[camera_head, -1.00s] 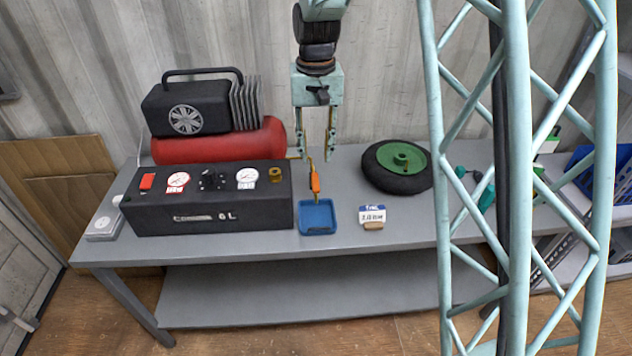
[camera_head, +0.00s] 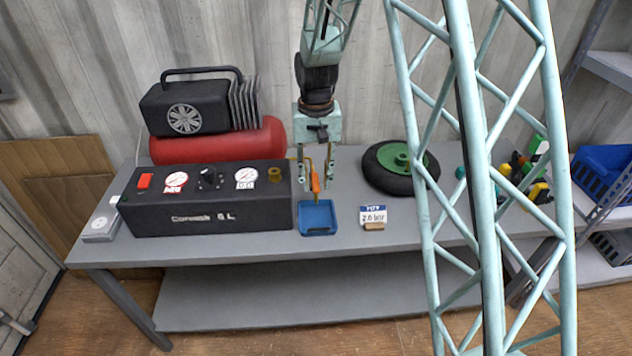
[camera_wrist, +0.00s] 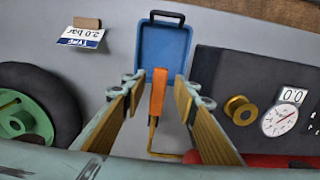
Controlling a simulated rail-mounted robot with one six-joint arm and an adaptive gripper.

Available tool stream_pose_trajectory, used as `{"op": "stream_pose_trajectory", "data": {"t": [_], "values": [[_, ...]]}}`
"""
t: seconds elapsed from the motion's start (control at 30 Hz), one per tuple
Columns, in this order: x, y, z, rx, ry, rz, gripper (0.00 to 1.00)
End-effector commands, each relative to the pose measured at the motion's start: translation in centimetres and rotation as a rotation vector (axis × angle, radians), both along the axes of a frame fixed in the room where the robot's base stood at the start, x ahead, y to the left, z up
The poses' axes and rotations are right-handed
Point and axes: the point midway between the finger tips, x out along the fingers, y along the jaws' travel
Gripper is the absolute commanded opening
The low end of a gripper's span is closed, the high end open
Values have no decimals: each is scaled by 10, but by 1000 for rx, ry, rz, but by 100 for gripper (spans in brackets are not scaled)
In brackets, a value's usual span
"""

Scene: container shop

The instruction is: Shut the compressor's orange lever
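The compressor (camera_head: 207,200) is a black box with a red tank (camera_head: 250,140) and black motor behind it, at the left of the bench. The orange lever (camera_head: 315,185) sits on a thin brass pipe right of the box, near a blue tray. In the wrist view the lever (camera_wrist: 157,92) lies along the pipe, pointing toward the tray. My gripper (camera_head: 316,184) is open and points down over the lever. In the wrist view its fingertips (camera_wrist: 158,84) stand one on each side of the lever, with gaps showing. I cannot tell whether they reach its height.
The blue tray (camera_head: 318,232) lies just in front of the lever; it looks empty. A card reading 2.0 bar (camera_head: 373,213) stands to its right. A black tyre with a green hub (camera_head: 385,155) lies right of my gripper. The bench front (camera_head: 420,237) is clear there.

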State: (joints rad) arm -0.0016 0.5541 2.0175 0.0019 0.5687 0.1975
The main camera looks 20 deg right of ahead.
Motion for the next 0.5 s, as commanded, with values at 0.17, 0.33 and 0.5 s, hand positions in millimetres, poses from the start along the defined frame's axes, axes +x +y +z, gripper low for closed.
{"op": "stream_pose_trajectory", "data": {"t": [0.17, 0.33, 0.5], "values": [[0, 0, -2, 0, 0, 0, 27], [0, 0, -2, 0, 0, 0, 27], [0, 0, -2, 0, 0, 0, 12]]}}
